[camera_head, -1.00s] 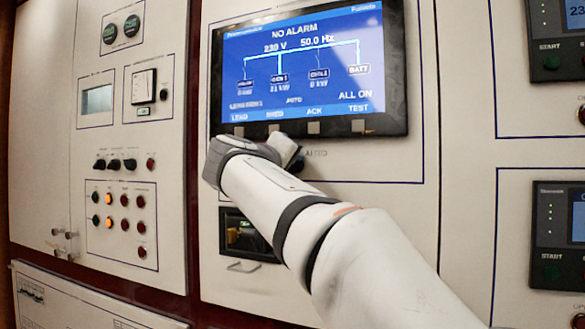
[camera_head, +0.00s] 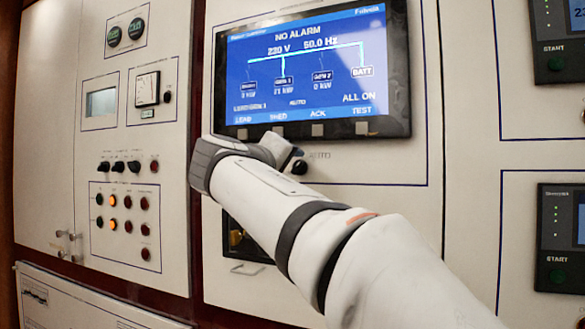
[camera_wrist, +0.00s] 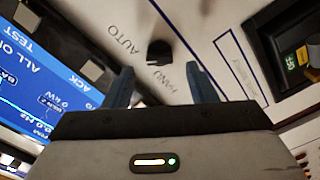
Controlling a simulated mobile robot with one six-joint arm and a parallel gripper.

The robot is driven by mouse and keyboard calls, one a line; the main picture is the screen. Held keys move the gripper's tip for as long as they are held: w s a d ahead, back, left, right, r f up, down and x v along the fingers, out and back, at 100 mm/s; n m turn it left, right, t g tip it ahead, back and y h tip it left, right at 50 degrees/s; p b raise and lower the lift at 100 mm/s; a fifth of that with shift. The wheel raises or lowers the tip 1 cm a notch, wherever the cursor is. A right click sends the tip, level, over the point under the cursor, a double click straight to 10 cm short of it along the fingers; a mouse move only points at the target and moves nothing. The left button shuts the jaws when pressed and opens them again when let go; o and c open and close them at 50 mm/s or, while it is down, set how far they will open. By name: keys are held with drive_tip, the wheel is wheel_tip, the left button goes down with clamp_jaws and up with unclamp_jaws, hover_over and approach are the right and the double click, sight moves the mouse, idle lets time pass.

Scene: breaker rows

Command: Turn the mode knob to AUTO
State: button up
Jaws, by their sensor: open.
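The mode knob (camera_head: 299,167) is a small black knob on the white panel, below the screen. It also shows in the wrist view (camera_wrist: 159,52), with an AUTO label to its upper left and another label, partly readable, beneath it. I cannot tell clearly which label it points to. My gripper (camera_wrist: 162,80) is open and empty. In the wrist view its two fingers stand either side of the knob's line, with the knob just beyond the tips and apart from them. In the head view my wrist hides part of the gripper, which is just left of the knob.
The screen (camera_head: 310,70) reads NO ALARM, with a row of grey buttons along its lower edge, close above my gripper. A breaker recess (camera_head: 240,240) with a handle sits below. In the wrist view a black switch housing (camera_wrist: 285,45) is at the right. Panel around the knob is bare.

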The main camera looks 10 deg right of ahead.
drive_tip(key=v, duration=0.4)
drive_tip(key=shift+s+a, duration=0.1)
drive_tip(key=shift+s, duration=0.05)
drive_tip(key=s+d+f+g+y+p, duration=0.3)
drive_tip(key=f+g+p, duration=0.1)
drive_tip(key=f+p, duration=0.35)
drive_tip(key=s+d+f+g+y+p, duration=0.2)
drive_tip(key=s+d+f+g+p, duration=0.15)
drive_tip(key=f+p, duration=0.35)
drive_tip(key=s+a+f+m+g+y+p, duration=0.1)
drive_tip(key=s+f+m+g+y+p, duration=0.2)
drive_tip(key=s+f+p, duration=0.5)
drive_tip(key=s+f+g+y, duration=0.1)
drive_tip(key=s+f+y, duration=0.1)
drive_tip(key=s, duration=0.6)
drive_tip(key=shift+a+f+m+y+p, duration=0.15)
drive_tip(key=shift+f+m+y+p, duration=0.2)
drive_tip(key=shift+f, duration=0.4)
drive_tip(key=shift+g, duration=0.25)
